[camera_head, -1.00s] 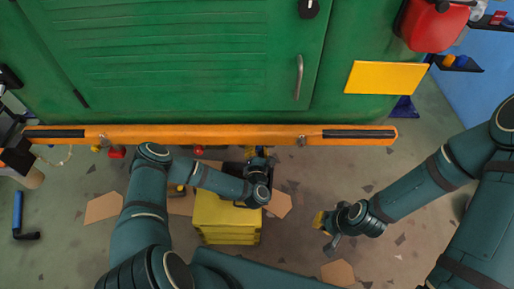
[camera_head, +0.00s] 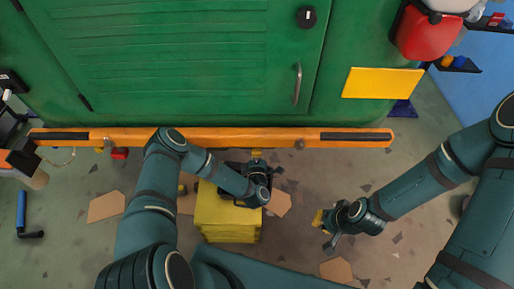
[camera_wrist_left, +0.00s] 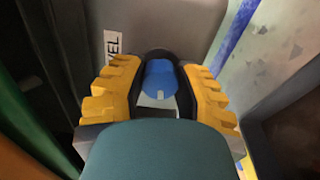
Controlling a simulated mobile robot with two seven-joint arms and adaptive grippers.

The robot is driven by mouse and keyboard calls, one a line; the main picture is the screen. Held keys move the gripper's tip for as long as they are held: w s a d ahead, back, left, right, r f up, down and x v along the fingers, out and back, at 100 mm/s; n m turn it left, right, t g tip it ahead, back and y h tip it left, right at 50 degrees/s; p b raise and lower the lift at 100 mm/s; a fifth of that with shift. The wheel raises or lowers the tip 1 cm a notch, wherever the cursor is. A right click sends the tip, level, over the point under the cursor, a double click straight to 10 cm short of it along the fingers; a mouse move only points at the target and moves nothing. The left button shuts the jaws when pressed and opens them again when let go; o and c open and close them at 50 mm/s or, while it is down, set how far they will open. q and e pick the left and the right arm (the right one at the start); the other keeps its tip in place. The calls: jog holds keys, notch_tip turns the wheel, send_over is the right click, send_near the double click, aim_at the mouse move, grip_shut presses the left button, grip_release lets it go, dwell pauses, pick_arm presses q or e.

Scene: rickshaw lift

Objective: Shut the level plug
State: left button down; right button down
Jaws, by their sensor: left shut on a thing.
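In the left wrist view, a blue, rounded piece with a black rim (camera_wrist_left: 160,78) sits between the yellow fingers of my left gripper (camera_wrist_left: 160,95). I take it for the level plug; a partly visible white label (camera_wrist_left: 117,47) is on the grey surface beside it. The left gripper is shut on this piece. In the head view, my left gripper (camera_head: 257,158) is just below the orange bar, and the plug cannot be made out there. My right gripper (camera_head: 322,222) hangs empty-looking over the floor to the right; its finger opening is unclear.
The green cabinet with the orange bar (camera_head: 220,139) along its lower edge spans the view. A yellow block (camera_head: 227,220) stands under my left forearm. Cardboard pieces (camera_head: 106,207) lie on the floor. A red container (camera_head: 424,35) is at the upper right. Floor between the grippers is mostly clear.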

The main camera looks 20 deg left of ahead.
pick_arm(q)
jog(key=m+p, duration=0.1)
jog(key=m, duration=0.4)
jog(key=shift+d+r+m, duration=0.1)
jog(key=shift+m, duration=0.2)
jog(key=m+p, duration=0.1)
jog(key=m, duration=0.4)
jog(key=m+p, duration=0.1)
jog(key=m, duration=0.4)
jog(key=shift+m, duration=2.5)
jog(key=c, duration=0.6)
grip_release()
